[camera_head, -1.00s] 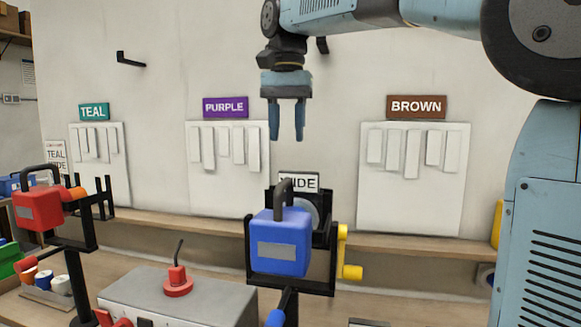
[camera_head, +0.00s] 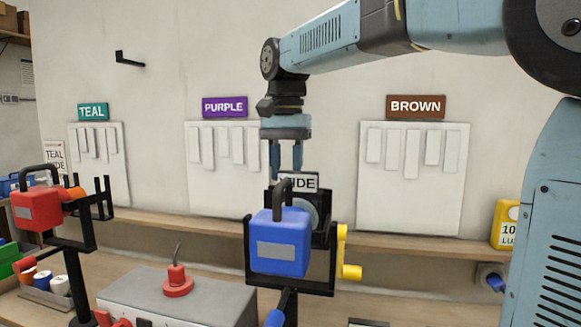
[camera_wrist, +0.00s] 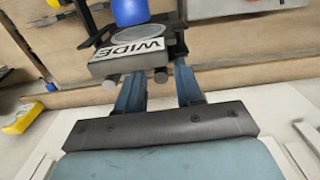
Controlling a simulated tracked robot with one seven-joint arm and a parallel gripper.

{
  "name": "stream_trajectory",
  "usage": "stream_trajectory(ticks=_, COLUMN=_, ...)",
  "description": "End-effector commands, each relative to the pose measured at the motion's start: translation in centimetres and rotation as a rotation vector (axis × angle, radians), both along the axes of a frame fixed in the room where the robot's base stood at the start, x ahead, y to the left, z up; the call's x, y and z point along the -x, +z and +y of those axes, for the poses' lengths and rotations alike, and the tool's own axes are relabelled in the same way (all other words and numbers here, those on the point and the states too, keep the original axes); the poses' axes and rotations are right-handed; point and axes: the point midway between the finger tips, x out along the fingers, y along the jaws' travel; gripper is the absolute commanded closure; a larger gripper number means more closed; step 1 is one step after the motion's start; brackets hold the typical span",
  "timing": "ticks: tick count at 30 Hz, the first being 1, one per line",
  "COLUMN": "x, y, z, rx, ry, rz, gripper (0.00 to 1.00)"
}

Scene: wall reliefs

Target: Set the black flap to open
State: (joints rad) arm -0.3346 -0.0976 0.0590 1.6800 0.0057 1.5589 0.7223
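A blue lamp-like box (camera_head: 280,238) with a black handle on top sits in a black yoke, with a yellow crank (camera_head: 346,255) at its right. Behind it is a round grey opening with black parts around it and a sign reading WIDE (camera_head: 303,182). The sign also shows in the wrist view (camera_wrist: 140,50). I cannot clearly pick out the black flap among these dark parts. My gripper (camera_head: 286,163) points down just above and behind the blue box, fingers apart and nothing visible between them. In the wrist view the fingers (camera_wrist: 158,82) are near the sign's block.
A red box (camera_head: 36,209) on a black stand is at the left. A grey console (camera_head: 180,300) with a red switch (camera_head: 177,280) stands in front. White relief panels under TEAL, PURPLE (camera_head: 225,107) and BROWN (camera_head: 415,107) signs hang on the wall above a wooden ledge (camera_head: 400,240).

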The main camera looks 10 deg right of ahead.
Motion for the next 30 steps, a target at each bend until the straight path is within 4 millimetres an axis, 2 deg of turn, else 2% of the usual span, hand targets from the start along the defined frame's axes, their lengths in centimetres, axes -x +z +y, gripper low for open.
stream_trajectory(ticks=1, x=0.0, y=0.0, z=0.0, rx=0.000, ry=0.000, rz=0.000, gripper=0.69)
stream_trajectory(ticks=11, x=0.0, y=0.0, z=0.0, rx=0.000, ry=0.000, rz=0.000, gripper=1.00)
stream_trajectory(ticks=15, x=0.0, y=0.0, z=0.0, rx=0.000, ry=0.000, rz=0.000, gripper=1.00)
stream_trajectory(ticks=16, x=0.0, y=0.0, z=-1.0, rx=0.000, ry=-0.004, rz=0.000, gripper=1.00)
stream_trajectory(ticks=21, x=0.0, y=0.0, z=-0.2, rx=0.003, ry=0.005, rz=0.001, gripper=1.00)
stream_trajectory(ticks=30, x=-0.2, y=0.0, z=0.0, rx=0.002, ry=0.042, rz=0.000, gripper=1.00)
